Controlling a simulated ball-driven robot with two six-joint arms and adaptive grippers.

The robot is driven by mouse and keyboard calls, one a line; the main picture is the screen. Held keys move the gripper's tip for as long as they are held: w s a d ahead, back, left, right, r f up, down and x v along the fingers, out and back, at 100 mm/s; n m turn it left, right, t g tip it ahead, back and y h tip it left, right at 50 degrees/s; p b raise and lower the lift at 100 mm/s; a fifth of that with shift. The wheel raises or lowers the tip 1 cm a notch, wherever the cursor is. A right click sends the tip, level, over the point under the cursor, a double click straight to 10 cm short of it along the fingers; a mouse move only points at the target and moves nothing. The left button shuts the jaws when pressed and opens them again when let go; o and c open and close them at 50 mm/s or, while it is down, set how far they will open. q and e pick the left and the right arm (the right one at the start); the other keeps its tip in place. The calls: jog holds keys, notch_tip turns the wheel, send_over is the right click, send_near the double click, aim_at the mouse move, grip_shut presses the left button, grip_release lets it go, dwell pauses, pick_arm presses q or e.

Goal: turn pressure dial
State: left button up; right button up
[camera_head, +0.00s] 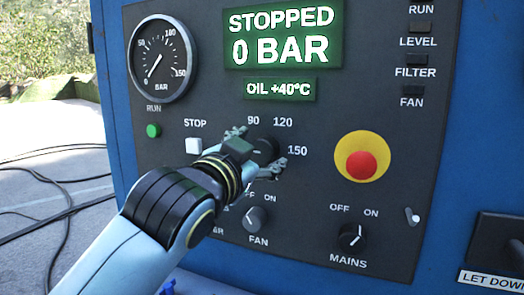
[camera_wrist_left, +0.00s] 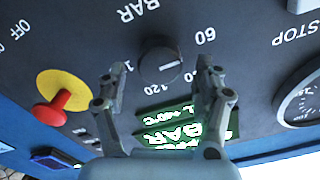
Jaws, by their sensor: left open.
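The pressure dial is a round black knob (camera_wrist_left: 160,62) on the dark panel, with numbers around it. In the wrist view a pale line on it points right, towards the side of the 60. My left gripper (camera_head: 257,149) is in front of the dial in the head view and hides most of it. In the left wrist view the gripper's two fingers (camera_wrist_left: 160,72) are spread on either side of the dial, with gaps, holding nothing. I cannot tell how far the fingertips are from the panel. My right gripper is not in view.
A red emergency button (camera_head: 361,165) on yellow is right of the dial. A white stop button (camera_head: 193,146), a fan knob (camera_head: 256,219) and a mains knob (camera_head: 352,236) are nearby. The gauge (camera_head: 161,60) is upper left. The display (camera_head: 283,36) reads stopped, 0 bar.

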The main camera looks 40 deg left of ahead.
pick_arm(q)
jog(key=shift+x, duration=1.15)
jog(key=shift+d, duration=0.1)
jog(key=c, duration=1.2)
